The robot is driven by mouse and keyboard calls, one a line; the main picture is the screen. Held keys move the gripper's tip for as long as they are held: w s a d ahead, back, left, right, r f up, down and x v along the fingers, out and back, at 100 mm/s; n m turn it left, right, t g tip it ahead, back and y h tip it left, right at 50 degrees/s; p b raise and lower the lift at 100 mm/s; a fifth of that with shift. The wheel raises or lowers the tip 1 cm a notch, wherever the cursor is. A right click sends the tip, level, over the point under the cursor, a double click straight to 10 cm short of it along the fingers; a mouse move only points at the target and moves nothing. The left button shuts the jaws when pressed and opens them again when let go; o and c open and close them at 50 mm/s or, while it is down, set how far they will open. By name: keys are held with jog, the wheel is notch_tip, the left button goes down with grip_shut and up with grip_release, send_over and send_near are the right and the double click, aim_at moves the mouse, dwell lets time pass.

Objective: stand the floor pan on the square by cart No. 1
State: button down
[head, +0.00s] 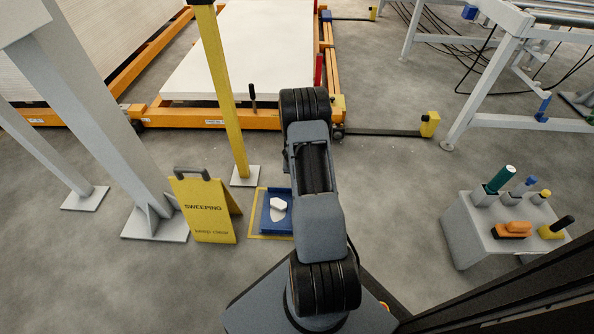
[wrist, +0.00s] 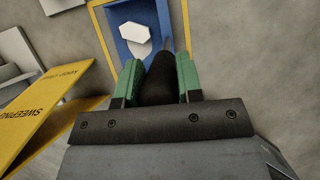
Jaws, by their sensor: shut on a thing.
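The floor pan is a blue tray (head: 270,224) with a black handle (wrist: 158,78), holding a pale faceted lump (head: 278,205). My gripper (wrist: 157,72) has green pads shut on that handle from both sides. In the wrist view the pan (wrist: 124,48) lies ahead of the fingertips. A yellow-outlined square (head: 255,213) on the floor surrounds the pan in the head view; its outline (wrist: 101,45) also shows in the wrist view. I cannot tell whether the pan touches the floor. The arm hides the gripper in the head view.
A yellow "SWEEPING" sign (head: 205,209) stands just left of the square. A yellow post (head: 222,90) rises behind it. An orange cart frame (head: 185,123) carrying a white slab (head: 245,50) is at the back; its label is unreadable. A grey tool stand (head: 470,235) is at right.

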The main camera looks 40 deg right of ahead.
jog(key=c, duration=0.8)
grip_release()
